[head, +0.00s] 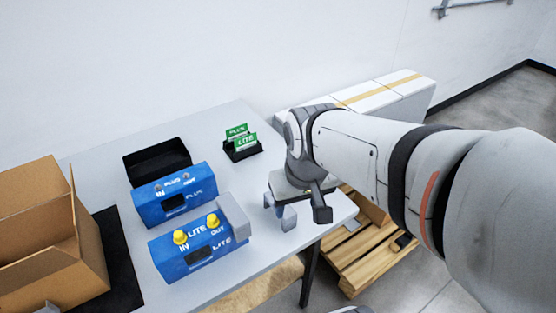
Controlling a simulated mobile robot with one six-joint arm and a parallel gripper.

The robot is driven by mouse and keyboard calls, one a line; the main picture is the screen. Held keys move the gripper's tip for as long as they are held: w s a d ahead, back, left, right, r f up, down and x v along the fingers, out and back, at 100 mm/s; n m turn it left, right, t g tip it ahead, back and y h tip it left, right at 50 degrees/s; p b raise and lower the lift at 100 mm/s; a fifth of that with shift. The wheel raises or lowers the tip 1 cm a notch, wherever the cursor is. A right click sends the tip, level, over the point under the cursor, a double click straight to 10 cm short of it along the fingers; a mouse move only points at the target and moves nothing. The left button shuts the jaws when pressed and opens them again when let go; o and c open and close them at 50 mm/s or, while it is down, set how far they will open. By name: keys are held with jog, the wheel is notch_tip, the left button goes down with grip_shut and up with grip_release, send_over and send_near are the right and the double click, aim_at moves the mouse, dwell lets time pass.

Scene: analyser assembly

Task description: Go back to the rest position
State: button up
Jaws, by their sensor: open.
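My gripper (298,213) hangs above the right part of the table, its two fingers apart and nothing between them. To its left stands a blue analyser marked LITE (190,262), with two yellow caps (213,220) on top and a light grey block (234,216) at its right end. Behind it stands a blue analyser marked PLUS (176,209) without yellow caps. My arm reaches in from the right and hides part of the table's right end.
The table (100,155) also holds a black tray (130,170) and green cards (246,142) in a black holder. An open cardboard box (88,250) stands at the left on a black mat (125,285). White boxes (395,88) and a wooden pallet (350,275) lie beyond the table's right side.

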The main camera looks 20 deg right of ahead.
jog(key=shift+s+d+f, duration=0.15)
jog(key=shift+s+f, duration=0.05)
jog(key=shift+s, duration=0.45)
jog(key=shift+s+r+p, duration=0.1)
jog(key=shift+r+p, duration=0.75)
jog(key=shift+r, duration=0.1)
